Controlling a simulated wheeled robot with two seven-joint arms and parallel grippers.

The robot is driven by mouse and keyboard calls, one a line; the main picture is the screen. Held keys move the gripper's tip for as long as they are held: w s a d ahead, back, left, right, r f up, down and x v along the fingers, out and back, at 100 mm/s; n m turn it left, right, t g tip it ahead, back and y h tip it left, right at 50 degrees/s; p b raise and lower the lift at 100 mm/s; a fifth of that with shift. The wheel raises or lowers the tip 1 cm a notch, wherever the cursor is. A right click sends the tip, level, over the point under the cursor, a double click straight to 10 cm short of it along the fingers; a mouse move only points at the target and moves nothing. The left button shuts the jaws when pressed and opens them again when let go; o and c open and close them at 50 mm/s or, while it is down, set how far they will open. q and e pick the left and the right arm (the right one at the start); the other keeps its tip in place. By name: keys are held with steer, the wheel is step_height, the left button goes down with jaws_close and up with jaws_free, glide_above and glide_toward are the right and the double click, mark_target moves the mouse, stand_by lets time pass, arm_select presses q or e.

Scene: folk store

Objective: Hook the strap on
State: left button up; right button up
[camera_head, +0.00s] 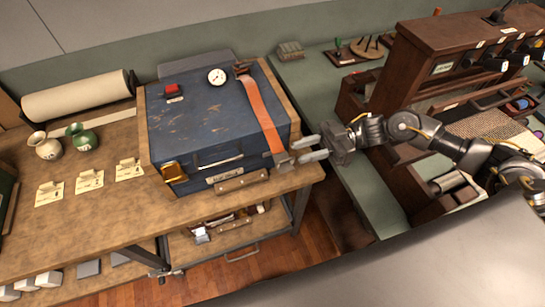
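An orange strap (262,115) runs over the lid of a worn blue case (200,120), from a dark bracket (242,70) at the back to the front right edge. A grey metal end piece (284,160) hangs at the strap's front end. A brass-coloured latch (174,171) sits at the case's front left. My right gripper (297,150) is just right of the end piece, its two fingers apart with a narrow gap between them. I cannot tell whether a fingertip touches the end piece. My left gripper is not in view.
The case stands on a wooden bench (110,215) with a paper roll (76,97), two small jugs (81,136) and tagged cards (90,181). A brown cabinet (420,60) stands on the green counter at right. A gap with wood floor lies in front of the bench.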

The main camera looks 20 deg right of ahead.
mark_target(282, 161)
steer(key=shift+s+f, duration=0.1)
steer(key=shift+f, duration=0.35)
steer(key=shift+s+b, duration=0.15)
steer(key=shift+b, duration=0.3)
steer(key=a+p, duration=0.3)
steer(key=a, duration=0.4)
steer(key=shift+s+a+f+p, duration=0.1)
steer(key=shift+a+p, duration=0.25)
steer(key=shift+a, duration=0.1)
steer(key=shift+c, duration=0.2)
jaws_close()
